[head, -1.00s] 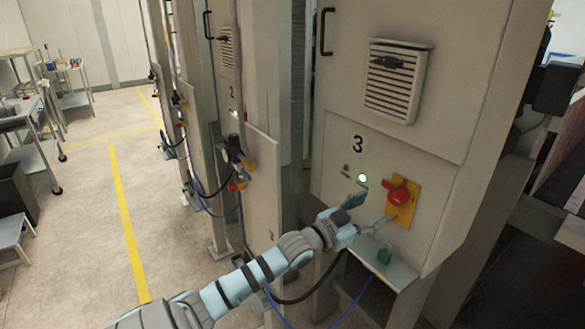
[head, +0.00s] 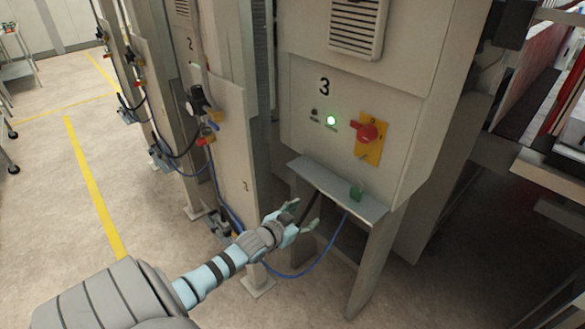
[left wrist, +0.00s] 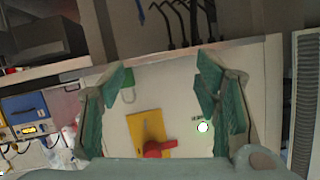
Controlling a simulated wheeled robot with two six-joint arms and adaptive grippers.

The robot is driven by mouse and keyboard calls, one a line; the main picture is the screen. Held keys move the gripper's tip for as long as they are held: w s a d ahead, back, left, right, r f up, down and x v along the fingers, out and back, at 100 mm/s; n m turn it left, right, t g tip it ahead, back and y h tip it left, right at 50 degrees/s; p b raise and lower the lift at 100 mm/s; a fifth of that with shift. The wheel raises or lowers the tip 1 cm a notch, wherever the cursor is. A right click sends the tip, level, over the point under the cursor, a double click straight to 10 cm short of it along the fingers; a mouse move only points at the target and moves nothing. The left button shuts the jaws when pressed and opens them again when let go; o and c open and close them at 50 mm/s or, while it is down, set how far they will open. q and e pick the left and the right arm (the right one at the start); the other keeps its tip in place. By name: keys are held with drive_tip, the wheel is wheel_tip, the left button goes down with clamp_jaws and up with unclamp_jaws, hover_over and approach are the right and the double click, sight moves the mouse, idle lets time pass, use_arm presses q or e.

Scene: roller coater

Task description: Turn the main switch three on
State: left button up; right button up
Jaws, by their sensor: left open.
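The main switch three is a red rotary knob (head: 367,132) on a yellow plate (head: 373,152), on the cabinet front marked 3. Its handle lies roughly sideways across the plate. A green lamp (head: 331,120) to its left is lit. In the left wrist view the red knob (left wrist: 160,148), yellow plate (left wrist: 147,125) and lit lamp (left wrist: 203,127) show ahead of the fingers. My left gripper (head: 306,213) is open and empty, below and left of the switch, apart from it. It shows in the left wrist view (left wrist: 163,82) with spread green fingers. My right gripper is out of view.
A small shelf (head: 325,183) juts out below the switch, with a green padlock (head: 356,192) on it. A blue cable (head: 318,262) hangs below. A dark lamp (head: 314,111) sits beside the green one. Cabinet 2 stands to the left; open floor lies further left.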

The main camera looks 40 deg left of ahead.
use_arm(q)
drive_tip(key=s+f+g, duration=0.1)
drive_tip(key=s+f, duration=0.3)
drive_tip(key=f, duration=0.4)
drive_tip(key=shift+f+n+g, duration=0.3)
drive_tip(key=shift+g, duration=0.1)
